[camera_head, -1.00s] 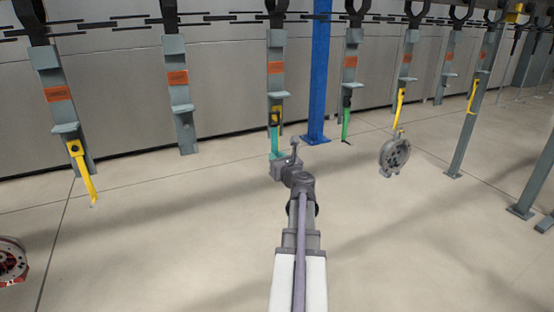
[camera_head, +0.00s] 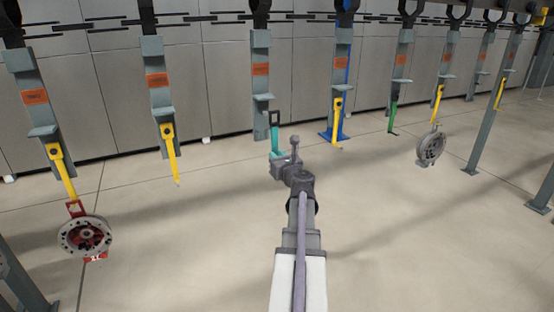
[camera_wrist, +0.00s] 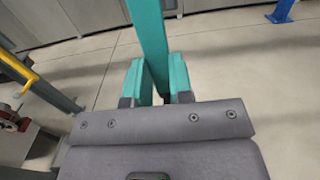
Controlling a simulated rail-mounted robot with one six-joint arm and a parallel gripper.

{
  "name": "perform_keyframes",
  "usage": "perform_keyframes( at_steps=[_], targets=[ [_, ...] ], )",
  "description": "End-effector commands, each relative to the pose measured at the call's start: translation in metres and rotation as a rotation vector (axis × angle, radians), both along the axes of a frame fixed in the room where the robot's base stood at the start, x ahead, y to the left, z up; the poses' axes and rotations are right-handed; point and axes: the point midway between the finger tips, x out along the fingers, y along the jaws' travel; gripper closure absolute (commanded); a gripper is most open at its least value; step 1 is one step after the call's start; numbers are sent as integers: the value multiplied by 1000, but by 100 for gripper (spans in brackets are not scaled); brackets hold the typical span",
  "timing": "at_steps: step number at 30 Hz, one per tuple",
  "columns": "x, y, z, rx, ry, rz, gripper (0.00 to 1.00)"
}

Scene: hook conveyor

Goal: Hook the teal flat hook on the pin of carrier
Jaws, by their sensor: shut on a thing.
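The teal flat hook (camera_head: 275,138) stands upright in my gripper (camera_head: 279,160), with a dark slotted upper end. In the wrist view its teal bar (camera_wrist: 152,40) runs up from between the jaws of my gripper (camera_wrist: 157,82), which are shut on it. The carrier (camera_head: 261,70) just beyond is a grey hanging plate with an orange label and a small ledge (camera_head: 263,97); no hook hangs on it. The hook's slotted end overlaps the carrier's lower right edge in the head view, below the ledge. The pin is not distinguishable, and I cannot tell the depth gap.
Neighbouring carriers hold yellow hooks (camera_head: 169,148) (camera_head: 337,115) and a green hook (camera_head: 393,117). A red-and-grey round part (camera_head: 85,238) hangs at left, a grey one (camera_head: 431,148) at right. A blue post (camera_head: 348,60) stands behind. Floor around my arm is clear.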

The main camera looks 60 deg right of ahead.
Motion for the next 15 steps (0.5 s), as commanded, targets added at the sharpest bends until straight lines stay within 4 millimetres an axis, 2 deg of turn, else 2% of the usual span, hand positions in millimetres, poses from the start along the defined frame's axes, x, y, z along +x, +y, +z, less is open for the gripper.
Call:
perform_keyframes(
  at_steps=[15],
  targets=[
    [35,-21,-4,0,0,1,100]
  ],
)
